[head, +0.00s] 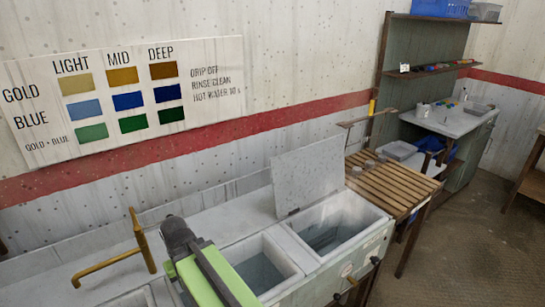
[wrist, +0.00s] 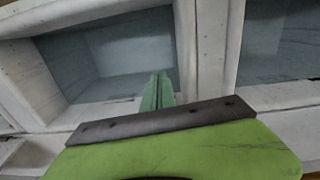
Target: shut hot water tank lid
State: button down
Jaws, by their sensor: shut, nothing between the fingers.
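The hot water tank (head: 375,222) is the right-hand basin of the pale trough unit. Its grey lid (head: 308,168) stands open, tilted up along the back edge, and the tank's inside shows. In the wrist view, my gripper (wrist: 158,90) is shut and empty, its green fingers pointing out over a basin (wrist: 20,62) beside a pale divider. The lid does not show in the wrist view. In the head view my arm reaches over the trough left of the tank, and the fingertips cannot be made out.
An open middle basin (head: 290,264) lies left of the tank. A brass tap (head: 140,246) stands farther left. Knobs (head: 347,270) stick out from the unit's front. A slatted wooden rack (head: 392,188) adjoins the tank's right side. Open floor (head: 460,240) lies to the right.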

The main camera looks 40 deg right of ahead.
jog(key=w+d+r+g+h+b, duration=0.15)
jog(key=w+d+h, duration=0.25)
jog(key=w+d, duration=0.6)
jog(key=w+d+r+h+b, duration=0.25)
jog(key=w+d+h, duration=0.3)
jog(key=d, duration=0.75)
jog(key=w+d+r+m+g+h+b, duration=0.1)
jog(key=w+d+r+g+h, duration=0.1)
jog(key=w+d+r+h, duration=0.45)
jog(key=w+d+r+g+h+b, duration=0.1)
jog(key=w+d+r+g, duration=0.15)
jog(key=d+r, duration=0.65)
jog(key=s+d+r+p, duration=0.1)
jog(key=s+d, duration=0.5)
jog(key=d, duration=0.3)
jog(key=shift+s+d+p, duration=0.15)
jog(key=shift+p, duration=0.25)
